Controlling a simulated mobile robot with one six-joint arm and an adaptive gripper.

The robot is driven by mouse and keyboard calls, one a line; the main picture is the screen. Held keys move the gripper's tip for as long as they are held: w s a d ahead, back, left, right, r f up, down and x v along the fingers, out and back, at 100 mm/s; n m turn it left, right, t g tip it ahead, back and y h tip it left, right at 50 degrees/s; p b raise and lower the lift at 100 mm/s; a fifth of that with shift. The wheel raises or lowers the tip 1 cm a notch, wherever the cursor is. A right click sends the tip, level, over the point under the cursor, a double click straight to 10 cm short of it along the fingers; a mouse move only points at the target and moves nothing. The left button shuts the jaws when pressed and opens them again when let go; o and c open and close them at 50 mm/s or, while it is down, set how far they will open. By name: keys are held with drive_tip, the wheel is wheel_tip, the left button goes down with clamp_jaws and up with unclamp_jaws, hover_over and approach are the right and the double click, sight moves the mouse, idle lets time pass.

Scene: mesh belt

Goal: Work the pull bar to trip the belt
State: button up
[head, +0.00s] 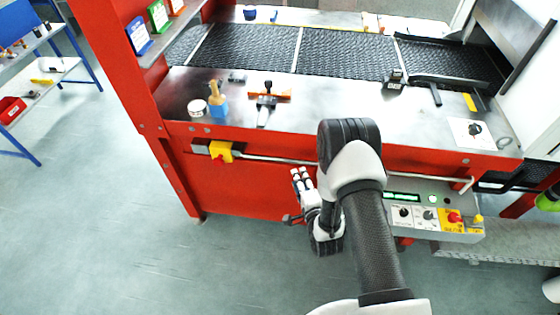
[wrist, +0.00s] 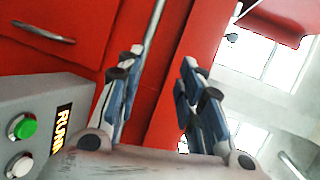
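The pull bar (head: 270,159) is a thin grey rail along the red front of the belt machine. It runs from a yellow-and-grey switch box (head: 220,151) at the left towards a bent end at the right, and my arm hides part of it. My gripper (head: 302,180) is just below the bar in the head view, with its fingers apart and nothing between them. In the wrist view the bar (wrist: 154,30) runs down from the top and passes behind the left finger of my gripper (wrist: 163,85). I cannot tell whether they touch.
A control panel (head: 403,198) with a lit green display, knobs and a red-and-yellow button is right of my arm. Its green button (wrist: 24,127) shows in the wrist view. The black mesh belt (head: 345,54) lies behind the steel ledge, which holds a bottle (head: 217,103) and tools. Open floor lies left.

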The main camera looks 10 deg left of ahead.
sight(284, 159)
drive_tip(key=s+f+m, duration=0.1)
drive_tip(key=s+f, duration=0.2)
drive_tip(key=shift+t+y, duration=0.3)
drive_tip(key=shift+y, duration=0.1)
drive_tip(key=b+x, duration=0.1)
drive_tip(key=x, duration=0.4)
drive_tip(key=b+x, duration=0.1)
drive_tip(key=x, duration=0.5)
drive_tip(key=b+x, duration=0.2)
drive_tip(key=x, duration=0.4)
drive_tip(key=shift+a+r, duration=0.2)
drive_tip(key=shift+a, duration=0.1)
drive_tip(key=shift+c, duration=0.5)
clamp_jaws()
